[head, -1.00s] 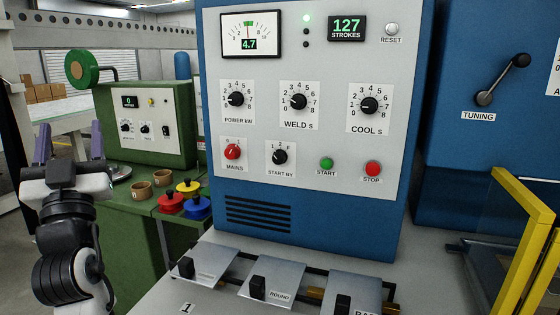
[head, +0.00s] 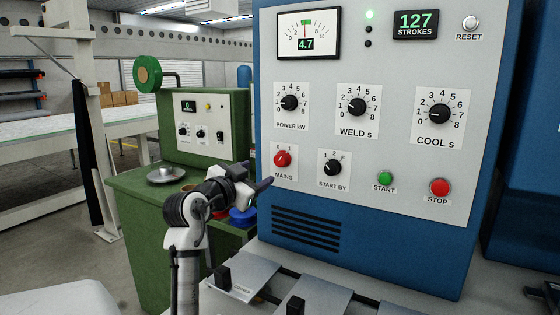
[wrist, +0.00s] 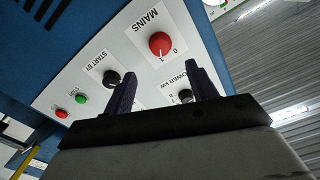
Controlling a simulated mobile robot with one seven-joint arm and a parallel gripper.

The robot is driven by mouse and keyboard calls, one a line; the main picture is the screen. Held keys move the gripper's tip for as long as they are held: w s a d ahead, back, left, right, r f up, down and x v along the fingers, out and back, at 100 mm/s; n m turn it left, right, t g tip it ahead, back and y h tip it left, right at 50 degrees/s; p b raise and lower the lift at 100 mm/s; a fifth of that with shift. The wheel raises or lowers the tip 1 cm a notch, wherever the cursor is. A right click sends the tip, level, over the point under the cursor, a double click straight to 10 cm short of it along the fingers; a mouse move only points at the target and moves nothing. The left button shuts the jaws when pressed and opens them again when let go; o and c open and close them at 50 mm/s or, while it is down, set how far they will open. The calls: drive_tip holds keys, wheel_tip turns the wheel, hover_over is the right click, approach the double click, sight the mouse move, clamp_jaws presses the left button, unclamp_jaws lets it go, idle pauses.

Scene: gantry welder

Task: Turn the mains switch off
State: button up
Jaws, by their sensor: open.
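The mains switch (head: 282,159) is a red round knob on a white plate at the lower left of the grey panel, marked 0 and 1. Its pointer appears to be toward 1, though it is small. In the wrist view the mains switch (wrist: 161,44) appears upside down, beyond and between the fingertips. My gripper (head: 262,176) is open and empty, just left of and slightly below the switch in the head view. Its two dark fingers also show in the wrist view (wrist: 160,78), apart from the knob as far as I can tell.
The start-by knob (head: 333,167), green start button (head: 385,178) and red stop button (head: 439,187) sit to the right. The power knob (head: 290,103) is above. The stroke display (head: 416,24) reads 127 and a green lamp (head: 368,14) is lit. A green bench (head: 130,190) stands left.

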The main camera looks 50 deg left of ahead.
sight(279, 161)
drive_tip(key=p+x, duration=0.3)
drive_tip(key=x, duration=0.6)
drive_tip(key=shift+w, duration=0.25)
drive_tip(key=shift+w+a, duration=0.15)
drive_tip(key=shift+w, duration=0.25)
drive_tip(key=c, duration=1)
